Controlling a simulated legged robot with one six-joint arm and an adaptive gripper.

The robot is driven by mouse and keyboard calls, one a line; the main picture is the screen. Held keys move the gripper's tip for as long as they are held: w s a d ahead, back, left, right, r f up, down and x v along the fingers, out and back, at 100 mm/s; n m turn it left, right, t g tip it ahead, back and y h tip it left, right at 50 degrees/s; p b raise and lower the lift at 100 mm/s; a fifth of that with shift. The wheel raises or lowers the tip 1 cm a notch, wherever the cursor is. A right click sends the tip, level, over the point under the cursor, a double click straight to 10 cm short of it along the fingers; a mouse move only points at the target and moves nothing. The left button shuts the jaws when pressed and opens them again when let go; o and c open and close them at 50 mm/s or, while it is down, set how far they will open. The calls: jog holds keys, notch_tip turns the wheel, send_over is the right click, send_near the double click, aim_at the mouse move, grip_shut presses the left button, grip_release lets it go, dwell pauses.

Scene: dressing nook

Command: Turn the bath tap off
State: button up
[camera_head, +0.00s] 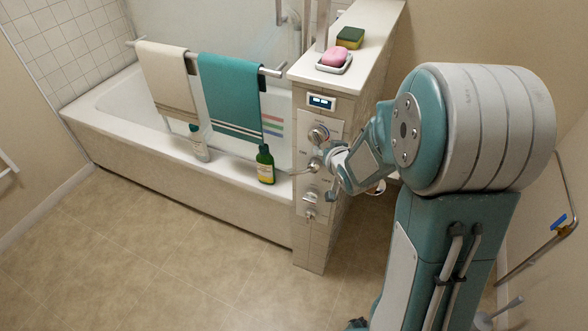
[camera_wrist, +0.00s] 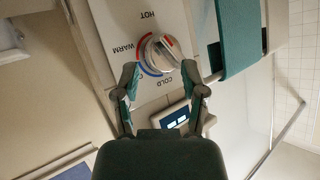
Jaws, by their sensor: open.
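The bath tap's round metal temperature knob (camera_wrist: 160,53) sits on a pale panel marked HOT, WARM and COLD, with a red and blue ring. My gripper (camera_wrist: 159,76) is open in the wrist view, its fingertips apart just short of the knob and on either side of it. I see nothing between the fingers. In the head view the control panel (camera_head: 331,139) is on the end wall of the bath, with an upper knob (camera_head: 318,134) and lower fittings (camera_head: 310,198). My arm reaches it from the right and hides part of it. I cannot make out running water.
The bathtub (camera_head: 118,118) is on the left, with a green bottle (camera_head: 265,166) and a pale bottle (camera_head: 199,144) on its rim. A teal towel (camera_head: 230,95) and a cream towel (camera_head: 167,80) hang from a rail. Pink soap (camera_head: 335,56) stands on the ledge.

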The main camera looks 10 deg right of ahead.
notch_tip(320, 180, down, 10)
jog(key=w+a+m+t+y, duration=0.1)
jog(key=w+t+y, duration=0.1)
jog(key=y, duration=0.1)
jog(key=m+t+y, duration=0.2)
jog(key=y, duration=0.1)
send_near(296, 173)
jog(key=shift+m, duration=0.3)
jog(key=x, duration=0.7)
jog(key=f+x, duration=0.1)
jog(key=x, duration=0.2)
jog(key=shift+w, duration=0.3)
